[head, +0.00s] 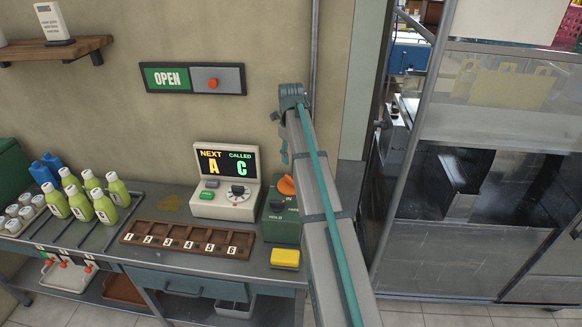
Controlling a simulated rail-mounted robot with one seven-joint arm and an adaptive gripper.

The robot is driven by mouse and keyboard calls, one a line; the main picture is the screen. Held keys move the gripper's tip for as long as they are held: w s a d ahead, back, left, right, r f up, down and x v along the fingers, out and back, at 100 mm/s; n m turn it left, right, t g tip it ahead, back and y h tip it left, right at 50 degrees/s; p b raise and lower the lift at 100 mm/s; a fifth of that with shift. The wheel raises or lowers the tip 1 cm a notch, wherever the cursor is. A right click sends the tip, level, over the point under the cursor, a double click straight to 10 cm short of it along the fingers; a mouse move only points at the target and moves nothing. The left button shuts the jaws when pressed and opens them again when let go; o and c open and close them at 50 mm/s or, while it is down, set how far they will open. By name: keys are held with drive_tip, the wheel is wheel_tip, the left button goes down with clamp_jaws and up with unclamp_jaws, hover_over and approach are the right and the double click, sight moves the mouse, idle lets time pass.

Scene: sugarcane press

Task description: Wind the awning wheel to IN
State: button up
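A green control box (282,229) stands on the counter against the wall. An orange wheel or knob (286,185) sits on its upper part. Pale lettering near it seems to read IN, and HOLD shows lower on the left. My arm crosses in front of the box's right side and hides part of it, including any marks there. I cannot see my gripper; a small piece of my arm shows left of the long link, above the box, and the rest is hidden. Whether anything touches the wheel cannot be seen.
A NEXT/CALLED display unit (227,181) stands left of the box. A yellow block (285,258) lies in front of it. A numbered wooden tray (188,239) and several green bottles (105,205) are farther left. An OPEN sign (193,79) hangs above. A metal post (412,150) rises right.

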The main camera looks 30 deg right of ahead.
wheel_tip(320, 180, up, 2)
drive_tip(key=shift+r, duration=0.15)
idle(0.3)
